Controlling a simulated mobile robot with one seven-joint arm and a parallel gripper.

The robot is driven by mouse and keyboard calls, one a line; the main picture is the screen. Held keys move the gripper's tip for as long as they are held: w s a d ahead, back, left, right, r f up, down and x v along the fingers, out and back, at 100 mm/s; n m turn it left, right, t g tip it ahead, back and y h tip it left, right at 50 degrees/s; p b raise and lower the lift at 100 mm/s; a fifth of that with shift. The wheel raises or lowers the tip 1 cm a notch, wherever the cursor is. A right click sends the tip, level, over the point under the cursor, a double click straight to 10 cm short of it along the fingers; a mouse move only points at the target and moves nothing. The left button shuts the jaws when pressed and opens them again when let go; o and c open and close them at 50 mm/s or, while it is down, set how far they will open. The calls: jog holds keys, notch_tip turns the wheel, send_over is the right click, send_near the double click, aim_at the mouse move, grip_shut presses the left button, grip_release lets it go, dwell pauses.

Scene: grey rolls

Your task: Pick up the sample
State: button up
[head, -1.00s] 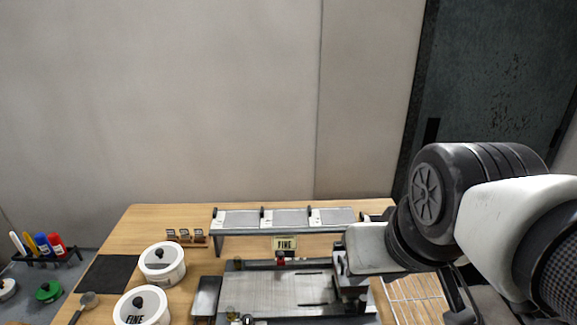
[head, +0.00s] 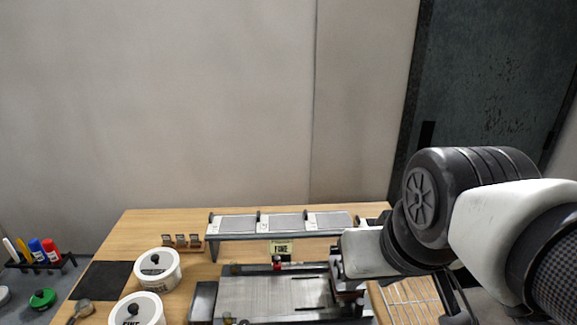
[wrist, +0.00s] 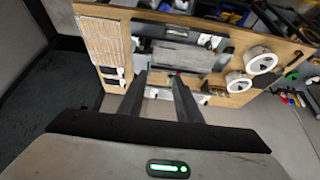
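I cannot tell for sure which thing is the sample. Three flat grey pieces (head: 284,222) lie in a row on a raised rack (head: 226,236) at the back of the wooden table. In front of the rack is a machine with a flat grey bed (head: 262,296).
Two white lidded jars (head: 158,268) stand at left of the machine, one labelled "FINE". A dark mat (head: 104,280), a scoop (head: 82,308) and a small holder (head: 182,242) are nearby. Markers (head: 38,250) sit in a rack at far left. A wire grid (head: 408,300) lies at right.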

jog(key=t+b, duration=0.3)
jog(key=b, duration=1.2)
send_over(306, 213)
jog(key=s, duration=0.5)
jog(key=f, duration=2.6)
jog(key=shift+s+d+f, duration=0.1)
jog(key=shift+s+d, duration=0.05)
jog(key=shift+s, duration=0.05)
jog(key=shift+x, duration=2.95)
jog(key=shift+c, duration=0.4)
grip_shut()
